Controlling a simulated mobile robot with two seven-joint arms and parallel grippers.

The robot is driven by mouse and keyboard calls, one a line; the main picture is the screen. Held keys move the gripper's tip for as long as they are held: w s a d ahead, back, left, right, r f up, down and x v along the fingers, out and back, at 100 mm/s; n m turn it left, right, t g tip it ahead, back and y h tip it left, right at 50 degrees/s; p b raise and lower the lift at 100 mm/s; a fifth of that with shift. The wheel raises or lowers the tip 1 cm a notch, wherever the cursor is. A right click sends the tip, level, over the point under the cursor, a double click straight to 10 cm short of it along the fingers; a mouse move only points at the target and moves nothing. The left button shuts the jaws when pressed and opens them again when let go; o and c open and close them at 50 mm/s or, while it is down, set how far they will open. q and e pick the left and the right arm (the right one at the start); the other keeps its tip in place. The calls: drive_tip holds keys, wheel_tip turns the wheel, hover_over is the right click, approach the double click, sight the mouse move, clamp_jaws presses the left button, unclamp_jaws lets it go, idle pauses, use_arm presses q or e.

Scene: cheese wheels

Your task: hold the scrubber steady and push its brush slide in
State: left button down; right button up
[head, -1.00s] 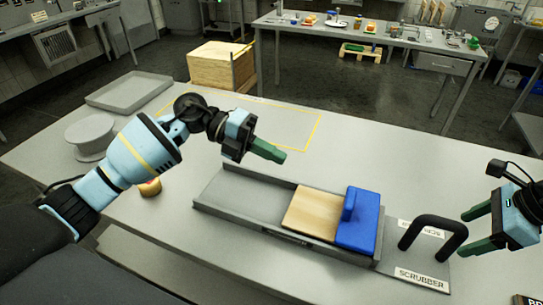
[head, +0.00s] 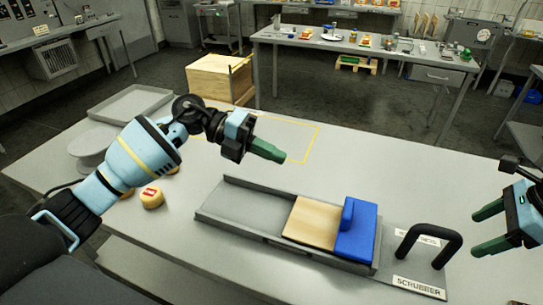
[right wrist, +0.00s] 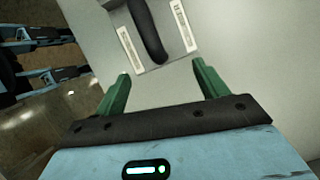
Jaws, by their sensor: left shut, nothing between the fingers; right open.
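The scrubber (head: 235,211) is a grey tray-like frame on the table, with a plate marked SCRUBBER at its right end. A black arched handle (head: 428,240) stands on that plate; it also shows in the right wrist view (right wrist: 147,30). The brush slide (head: 357,230) is a blue block with an upright blue grip, beside a wooden board (head: 313,221) in the frame's right part. My left gripper (head: 282,158) is shut and empty above the frame's far side. My right gripper (head: 478,230) is open and empty, right of the handle and apart from it.
Small yellow cheese wheels (head: 152,198) sit left of the scrubber, partly under my left arm. A round grey stand (head: 92,143) and a grey tray (head: 130,102) are at the far left. A yellow outline (head: 313,142) marks clear table behind the scrubber.

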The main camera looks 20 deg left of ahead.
use_arm(q)
drive_tip(key=shift+s+r, duration=0.1)
drive_tip(key=shift+r, duration=0.7)
use_arm(e)
drive_tip(key=shift+v, duration=0.95)
use_arm(q)
drive_tip(key=shift+f, duration=1.1)
use_arm(e)
drive_tip(key=v, duration=0.7)
drive_tip(key=shift+r, duration=0.4)
drive_tip(key=shift+d, duration=0.15)
